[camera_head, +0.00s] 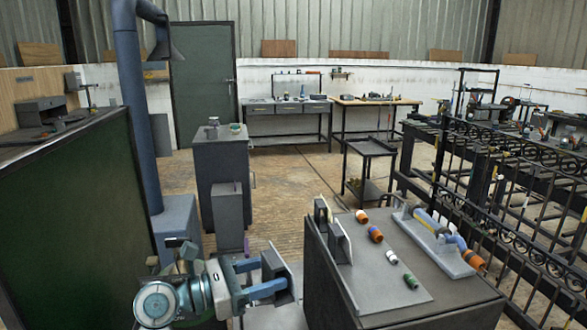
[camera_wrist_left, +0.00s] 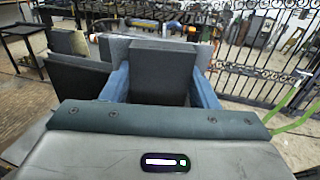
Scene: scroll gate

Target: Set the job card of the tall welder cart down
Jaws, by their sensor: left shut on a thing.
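My left gripper (camera_head: 272,290) reaches in from the lower left in the head view, left of the near cart (camera_head: 322,275). Its blue fingers are shut on a dark flat card (camera_head: 273,263), which I take to be the job card. In the left wrist view the card (camera_wrist_left: 160,72) stands between the two blue fingers, its broad dark face toward the camera. The card is held in the air, and I cannot tell whether its lower edge touches anything. Which cart is the tall welder cart is not clear. My right gripper is not in view.
Two upright plates (camera_head: 341,242) stand at the near cart's left edge. Its top holds several small coloured cylinders (camera_head: 375,234) and a grey tray with a torch-like tool (camera_head: 432,224). A grey cabinet (camera_head: 221,165) stands behind. A green screen (camera_head: 75,200) is left; iron railings (camera_head: 510,215) are right.

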